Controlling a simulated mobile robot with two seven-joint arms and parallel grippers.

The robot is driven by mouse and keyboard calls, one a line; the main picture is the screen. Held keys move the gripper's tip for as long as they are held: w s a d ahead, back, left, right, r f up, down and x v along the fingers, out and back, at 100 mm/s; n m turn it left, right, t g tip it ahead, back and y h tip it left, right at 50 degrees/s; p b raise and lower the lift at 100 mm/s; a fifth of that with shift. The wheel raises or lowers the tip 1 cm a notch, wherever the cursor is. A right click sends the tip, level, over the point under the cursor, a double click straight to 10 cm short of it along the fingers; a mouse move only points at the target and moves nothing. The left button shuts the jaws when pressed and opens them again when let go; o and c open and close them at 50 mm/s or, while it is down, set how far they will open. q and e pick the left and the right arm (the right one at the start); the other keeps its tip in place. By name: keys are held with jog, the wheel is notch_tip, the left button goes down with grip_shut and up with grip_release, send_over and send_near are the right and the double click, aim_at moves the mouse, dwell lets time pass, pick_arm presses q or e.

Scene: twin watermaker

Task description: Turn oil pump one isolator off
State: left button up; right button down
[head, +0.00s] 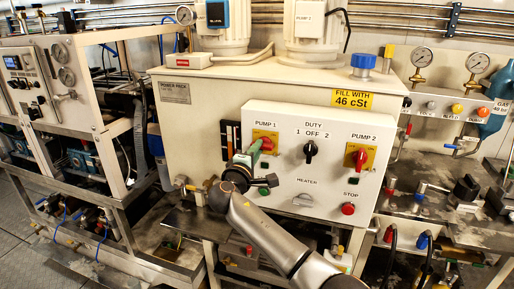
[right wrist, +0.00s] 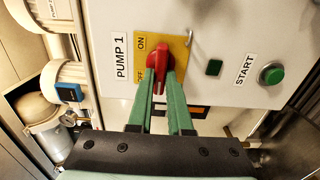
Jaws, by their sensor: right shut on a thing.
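The pump 1 isolator (head: 266,142) is a red handle on a yellow plate, on the white control panel. In the right wrist view its red handle (right wrist: 158,56) sits between the tips of my green fingers, beside the ON and OFF marks of the yellow plate (right wrist: 140,60). Its long side runs along the fingers there, across the panel; I cannot tell exactly which mark it points at. My left gripper is not in view.
The duty switch (head: 311,147) is right of the isolator, then the pump 2 isolator (head: 358,157) with its own red handle. A red stop button (head: 348,208) is below that. The green start button (right wrist: 271,74) shows in the right wrist view. Pipework and valves stand around the cabinet.

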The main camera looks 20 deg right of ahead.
jog(key=shift+f, duration=0.1)
dwell(0.3)
jog(key=c, duration=0.8)
grip_release()
jog(key=shift+c, duration=0.2)
